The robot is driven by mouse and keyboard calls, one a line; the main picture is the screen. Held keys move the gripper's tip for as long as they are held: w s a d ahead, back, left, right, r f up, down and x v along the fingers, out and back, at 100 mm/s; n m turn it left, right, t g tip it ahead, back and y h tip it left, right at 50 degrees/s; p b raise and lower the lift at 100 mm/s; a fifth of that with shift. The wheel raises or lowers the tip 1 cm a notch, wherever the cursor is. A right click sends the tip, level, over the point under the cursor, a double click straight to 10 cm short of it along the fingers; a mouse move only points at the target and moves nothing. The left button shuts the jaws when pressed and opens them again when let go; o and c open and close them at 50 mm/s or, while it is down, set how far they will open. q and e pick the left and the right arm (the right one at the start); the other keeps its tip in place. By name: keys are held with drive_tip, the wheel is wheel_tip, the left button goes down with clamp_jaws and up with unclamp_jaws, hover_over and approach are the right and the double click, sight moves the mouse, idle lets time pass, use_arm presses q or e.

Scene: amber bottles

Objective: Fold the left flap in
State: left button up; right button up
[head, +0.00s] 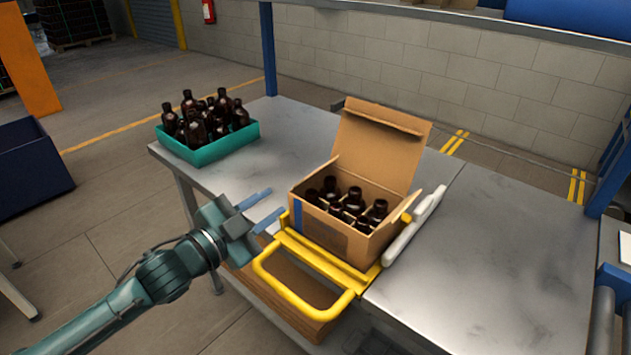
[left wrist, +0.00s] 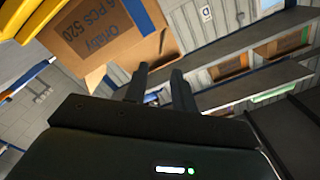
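A cardboard box (head: 335,238) stands on the metal bench, its tall back lid (head: 378,145) upright. Several dark amber bottles (head: 354,197) stand inside it. A short side flap shows at the box's left end, though its exact angle is hard to tell. My left gripper (head: 268,207) is left of the box, its two fingers apart and pointing toward it, with nothing between them. In the left wrist view the fingers (left wrist: 160,85) are apart, and the printed box side (left wrist: 105,32) is at upper left. My right gripper is not in view.
A yellow frame with a handle (head: 305,302) lies in front of the box. A white bar-shaped object (head: 414,226) lies right of it. A teal crate (head: 215,150) of bottles stands at the bench's back left. The bench's right side (head: 500,270) is clear.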

sight(314, 173)
use_arm(q)
drive_tip(key=p+x, duration=0.1)
drive_tip(key=x, duration=1.2)
drive_tip(key=shift+w+r, duration=0.15)
drive_tip(key=shift+c, duration=0.5)
clamp_jaws()
